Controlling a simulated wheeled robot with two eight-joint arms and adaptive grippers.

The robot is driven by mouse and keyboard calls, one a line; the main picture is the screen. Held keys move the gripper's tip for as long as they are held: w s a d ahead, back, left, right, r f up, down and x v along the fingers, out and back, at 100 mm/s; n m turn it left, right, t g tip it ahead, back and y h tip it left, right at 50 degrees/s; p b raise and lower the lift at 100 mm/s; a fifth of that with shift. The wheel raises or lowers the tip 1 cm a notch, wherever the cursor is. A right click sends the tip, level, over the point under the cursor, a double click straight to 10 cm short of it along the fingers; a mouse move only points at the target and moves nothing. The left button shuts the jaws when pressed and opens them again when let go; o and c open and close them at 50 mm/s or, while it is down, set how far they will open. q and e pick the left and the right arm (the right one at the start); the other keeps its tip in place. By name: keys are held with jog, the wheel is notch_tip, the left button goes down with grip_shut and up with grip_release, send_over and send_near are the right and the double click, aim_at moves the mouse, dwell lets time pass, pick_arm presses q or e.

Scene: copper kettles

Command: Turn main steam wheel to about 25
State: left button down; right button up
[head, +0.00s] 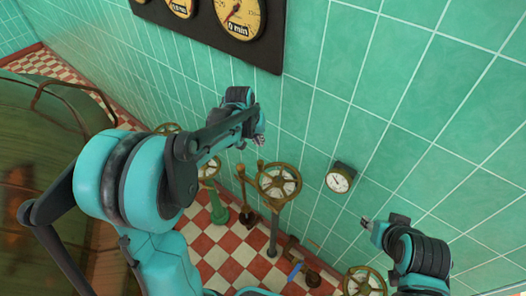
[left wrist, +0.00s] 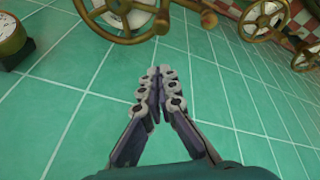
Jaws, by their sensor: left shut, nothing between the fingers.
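Several spoked brass hand wheels stand on posts along the wall. One wheel (head: 278,182) is in the middle of the head view, and a wheel (left wrist: 125,12) fills the top of the left wrist view. Another wheel (head: 208,168) is on a green post, and one more (head: 364,281) is at the bottom right. I cannot tell which is the main steam wheel. My left gripper (head: 259,139) is shut and empty near the wall, above the middle wheel and apart from it. Its closed fingers (left wrist: 157,80) show in the left wrist view. My right gripper (head: 368,222) is at the right, its jaw state unclear.
A dark panel with several yellow dials (head: 238,16) hangs at the top; their readings are unclear. A small round gauge (head: 340,179) is on the wall. Ball-topped levers (head: 241,170) stand beside the middle wheel. A large green vessel (head: 45,150) is at the left.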

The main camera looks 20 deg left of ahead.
pick_arm(q)
jog(key=f+m, duration=0.1)
jog(key=f, duration=0.2)
jog(key=d+f+m+b, duration=0.1)
jog(key=f+m, duration=0.1)
jog(key=f, duration=0.1)
jog(key=w+f+m+b, duration=0.1)
jog(key=f+m, duration=0.1)
jog(key=f, duration=0.1)
jog(key=shift+w+d+f, duration=0.1)
jog(key=shift+d, duration=0.05)
jog(key=shift+s, duration=0.2)
jog(key=shift+w, duration=0.1)
jog(key=shift+s+a+f+b, duration=0.1)
jog(key=shift+s+a+b, duration=0.15)
jog(key=shift+s, duration=0.4)
